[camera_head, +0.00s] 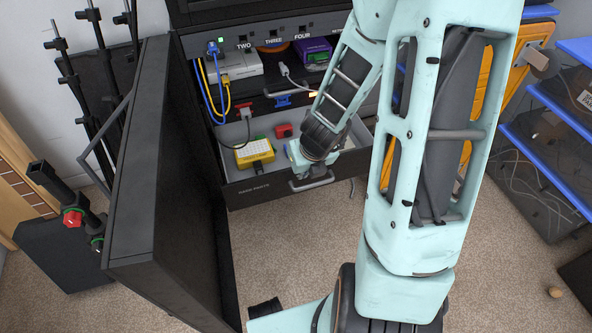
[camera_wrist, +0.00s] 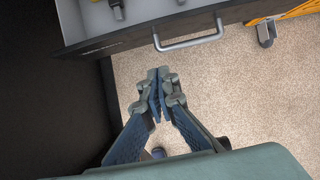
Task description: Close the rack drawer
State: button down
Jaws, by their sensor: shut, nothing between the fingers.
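The rack drawer (camera_head: 258,190) is pulled out of the dark rack, and its grey inside shows. Its dark front carries a metal bar handle (camera_head: 314,181). In the wrist view, the drawer front (camera_wrist: 130,37) crosses the top and its handle (camera_wrist: 188,42) stands out towards me. My gripper (camera_wrist: 158,76) is shut and empty, just in front of the drawer, a little below and left of the handle in the picture. A gap shows between the fingertips and the handle.
The drawer holds a yellow box (camera_head: 255,152) and a small red part (camera_head: 283,131). A black rack door (camera_head: 160,150) stands open at left. Carpet (camera_head: 290,245) in front is mostly clear.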

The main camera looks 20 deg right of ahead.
jog(key=f, duration=0.2)
jog(key=b, duration=0.3)
send_over(291, 177)
jog(key=s, duration=0.2)
jog(key=shift+s+d+f, duration=0.1)
jog(key=shift+s+f, duration=0.05)
jog(key=shift+f, duration=3.6)
